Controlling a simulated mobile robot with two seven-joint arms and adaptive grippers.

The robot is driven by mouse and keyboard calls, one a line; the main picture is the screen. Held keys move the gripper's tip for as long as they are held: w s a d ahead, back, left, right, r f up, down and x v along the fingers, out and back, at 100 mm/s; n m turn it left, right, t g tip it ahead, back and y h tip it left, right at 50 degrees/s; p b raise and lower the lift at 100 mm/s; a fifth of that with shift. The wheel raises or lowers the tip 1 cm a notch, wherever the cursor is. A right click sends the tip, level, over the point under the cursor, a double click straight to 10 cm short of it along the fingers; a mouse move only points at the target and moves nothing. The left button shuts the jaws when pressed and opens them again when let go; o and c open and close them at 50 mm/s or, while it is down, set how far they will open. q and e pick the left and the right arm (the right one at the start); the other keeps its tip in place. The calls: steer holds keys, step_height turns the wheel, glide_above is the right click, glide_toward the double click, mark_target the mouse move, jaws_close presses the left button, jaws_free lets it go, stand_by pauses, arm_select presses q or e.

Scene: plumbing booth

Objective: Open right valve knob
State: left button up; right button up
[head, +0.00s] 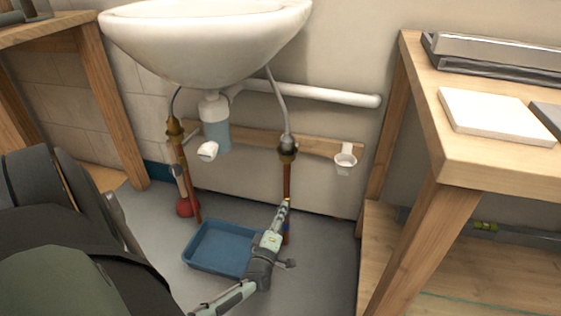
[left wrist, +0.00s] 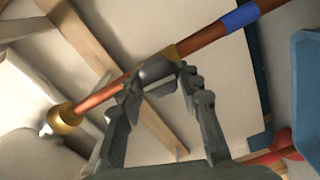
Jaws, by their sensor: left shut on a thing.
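The right copper pipe (head: 287,180) runs down from the sink on the right. My left gripper (head: 285,207) reaches up to the lower part of this pipe. In the left wrist view, a dark grey rounded piece on the copper pipe, the right valve knob (left wrist: 157,70), sits between the fingertips of my left gripper (left wrist: 158,82), which are shut on it. The fingers hide part of the knob, and its turn angle cannot be told. In the head view the gripper covers the knob. My right gripper is not in view.
A blue tray (head: 203,262) lies on the floor beside my left gripper. The white sink (head: 205,40) overhangs the pipes. A wooden workbench (head: 440,130) stands at right.

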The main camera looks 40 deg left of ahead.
arm_select(q)
steer(key=shift+f, duration=0.1)
stand_by(0.3)
steer(key=o, duration=1.2)
steer(key=shift+c, duration=0.2)
steer(key=v, duration=1.2)
